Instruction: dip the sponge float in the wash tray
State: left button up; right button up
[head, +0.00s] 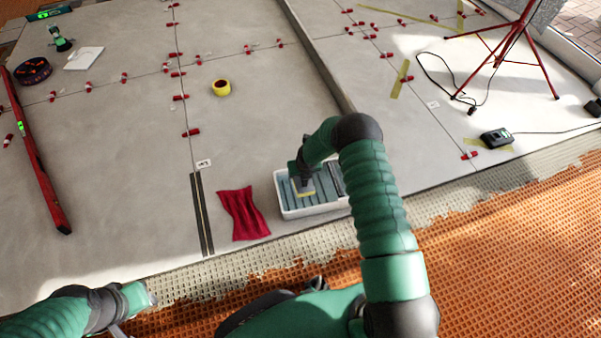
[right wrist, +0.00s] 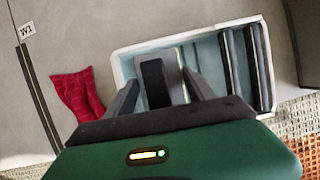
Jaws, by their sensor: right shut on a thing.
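The wash tray (head: 318,209) is a white rectangular tub with a blue-grey ribbed inside, on the tiles near their front edge. Its white rim also shows in the right wrist view (right wrist: 195,34). My right gripper (head: 301,177) is shut on the sponge float (head: 305,193), which has a pale yellowish sponge edge. In the right wrist view the float's dark handle (right wrist: 155,84) is between the fingers, with a grey plate below. The float is over or inside the left part of the tray; I cannot tell whether it touches the bottom.
A red cloth (head: 243,213) lies just left of the tray, with dark strips (head: 202,214) beyond it. A red tripod (head: 512,45) stands at upper right.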

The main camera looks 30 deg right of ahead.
notch_tip(320, 180, down, 9)
jog(key=b, duration=0.5)
jog(key=shift+r, duration=0.1)
dwell(1.0)
notch_tip(320, 180, up, 12)
jog(key=p, duration=1.1)
jog(key=shift+f, duration=0.2)
jog(key=shift+w, duration=0.1)
